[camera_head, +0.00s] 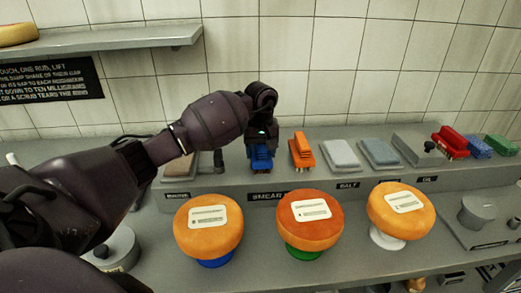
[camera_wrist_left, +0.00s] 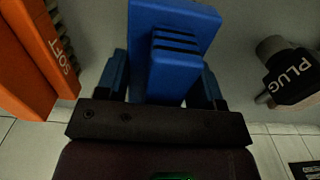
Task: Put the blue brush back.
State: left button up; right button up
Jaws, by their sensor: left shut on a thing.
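The blue brush (camera_head: 261,162) is at the raised grey ledge, above the SMEAR label, left of the orange brush (camera_head: 301,152). My left gripper (camera_head: 262,146) is shut on it from above. In the left wrist view the blue brush (camera_wrist_left: 175,62) with its ridged grip sits between the two fingers of my left gripper (camera_wrist_left: 162,85). I cannot tell whether the brush touches the ledge. The orange brush, marked SOFT, also shows in the left wrist view (camera_wrist_left: 38,62). My right gripper is not in view.
A dark tool (camera_wrist_left: 290,72) marked PLUG stands close beside the blue brush. Grey blocks (camera_head: 341,154) and red, blue and green brushes (camera_head: 478,146) line the ledge to the right. Three orange cheese wheels (camera_head: 310,233) stand in front on coloured stands. A wall shelf (camera_head: 110,44) is at upper left.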

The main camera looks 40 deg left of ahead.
pick_arm(q)
jog(key=shift+f, duration=0.1)
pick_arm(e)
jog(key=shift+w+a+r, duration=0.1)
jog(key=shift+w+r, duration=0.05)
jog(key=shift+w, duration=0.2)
pick_arm(q)
jog(key=o, duration=0.9)
jog(key=shift+r, duration=0.2)
notch_tip(320, 180, up, 11)
jog(key=shift+r+b, duration=0.15)
jog(key=shift+b, duration=0.25)
jog(key=shift+r, duration=0.35)
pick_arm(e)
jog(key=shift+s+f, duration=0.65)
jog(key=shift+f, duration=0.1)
